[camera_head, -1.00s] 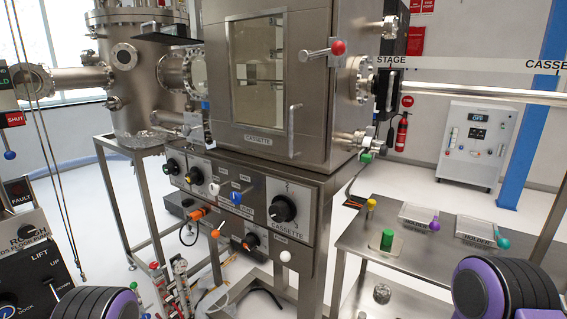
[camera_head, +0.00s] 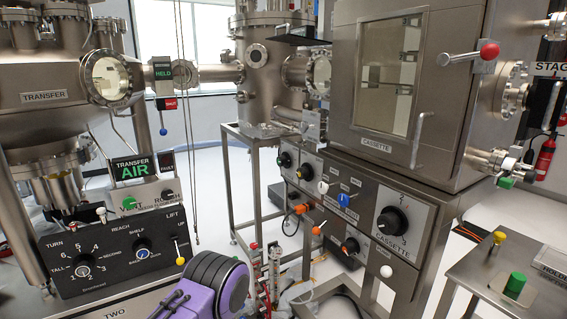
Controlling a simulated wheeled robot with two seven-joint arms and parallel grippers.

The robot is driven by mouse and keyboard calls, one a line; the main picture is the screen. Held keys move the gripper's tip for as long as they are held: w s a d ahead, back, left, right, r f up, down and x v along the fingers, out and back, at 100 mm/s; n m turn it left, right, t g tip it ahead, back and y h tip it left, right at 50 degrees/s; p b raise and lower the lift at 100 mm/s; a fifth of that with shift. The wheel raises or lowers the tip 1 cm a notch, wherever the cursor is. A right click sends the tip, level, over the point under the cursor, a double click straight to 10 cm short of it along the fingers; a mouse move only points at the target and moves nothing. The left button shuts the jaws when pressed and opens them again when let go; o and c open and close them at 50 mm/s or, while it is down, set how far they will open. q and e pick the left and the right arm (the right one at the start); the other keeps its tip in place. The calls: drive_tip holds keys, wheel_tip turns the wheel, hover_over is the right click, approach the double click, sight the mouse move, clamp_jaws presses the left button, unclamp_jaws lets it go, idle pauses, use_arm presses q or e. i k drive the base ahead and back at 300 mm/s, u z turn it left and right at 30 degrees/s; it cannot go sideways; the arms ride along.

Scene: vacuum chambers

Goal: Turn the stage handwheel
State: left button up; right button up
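A STAGE sign (camera_head: 548,69) is cut off by the right edge in the head view. Below it is a dark fitting (camera_head: 543,104), partly hidden behind the chamber's flanges. I cannot make out a handwheel on it. The steel CASSETTE chamber (camera_head: 462,110) stands right of centre, with a window and a red-knobbed lever (camera_head: 488,52). One of my purple and black arm links shows at the bottom, left of centre. Neither gripper can be made out.
A TRANSFER chamber (camera_head: 45,97) and a black control panel (camera_head: 120,250) stand at left. A cassette panel with a black dial (camera_head: 392,221) is below the chamber. A steel table (camera_head: 470,285) with a green knob (camera_head: 515,284) is at bottom right. Pale floor lies between the stands.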

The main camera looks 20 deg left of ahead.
sight(285, 161)
drive_tip(key=k, duration=0.55)
drive_tip(key=u, duration=0.85)
drive_tip(key=i, duration=1.6)
drive_tip(key=z, duration=0.75)
